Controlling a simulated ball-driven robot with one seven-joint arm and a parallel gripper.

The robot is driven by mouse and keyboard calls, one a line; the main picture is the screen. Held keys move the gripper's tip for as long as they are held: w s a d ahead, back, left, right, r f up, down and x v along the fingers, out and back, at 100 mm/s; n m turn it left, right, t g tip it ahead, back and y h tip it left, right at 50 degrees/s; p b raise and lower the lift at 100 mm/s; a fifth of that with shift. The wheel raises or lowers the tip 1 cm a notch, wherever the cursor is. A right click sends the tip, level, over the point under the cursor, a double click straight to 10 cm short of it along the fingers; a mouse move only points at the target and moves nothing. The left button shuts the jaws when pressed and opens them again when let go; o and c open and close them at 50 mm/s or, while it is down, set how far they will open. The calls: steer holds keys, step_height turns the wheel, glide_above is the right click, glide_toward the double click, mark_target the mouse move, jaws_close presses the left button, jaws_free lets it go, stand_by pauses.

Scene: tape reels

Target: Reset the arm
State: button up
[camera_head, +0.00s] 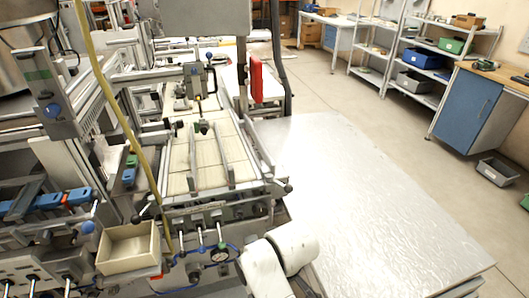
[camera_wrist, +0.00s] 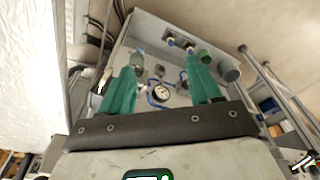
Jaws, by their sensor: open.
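My arm (camera_head: 276,262) shows at the bottom centre of the head view, in front of the machine. My gripper is outside the head view. In the wrist view, my gripper (camera_wrist: 163,92) has two green fingers spread wide apart, with nothing between them. Behind the fingers is the machine's grey panel (camera_wrist: 150,50) with a round gauge (camera_wrist: 160,92), blue tubing and knobs. I cannot tell the distance from the fingertips to the panel. No tape reel is clearly visible.
The machine (camera_head: 205,160) fills the left side, with a beige bin (camera_head: 128,248) at its front. A silvery flat surface (camera_head: 365,200) lies to the right. Shelves (camera_head: 415,65) and a blue cabinet (camera_head: 468,110) stand along the right wall. Open floor (camera_head: 320,80) lies between.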

steer(key=s+d+m+t, duration=0.1)
steer(key=s+d+m, duration=0.2)
steer(key=s+d, duration=0.35)
steer(key=s+d+r+m+t+h, duration=0.1)
steer(key=s+d+m+t, duration=0.2)
steer(key=d, duration=0.6)
steer(key=s+d+m, duration=0.4)
steer(key=d, duration=0.4)
steer(key=s+d+f+m+g, duration=0.1)
steer(key=s+f+g, duration=0.3)
steer(key=s, duration=0.7)
steer(key=shift+s+d+f+h, duration=0.25)
steer(key=shift+d+f+h, duration=0.1)
steer(key=shift+f, duration=0.45)
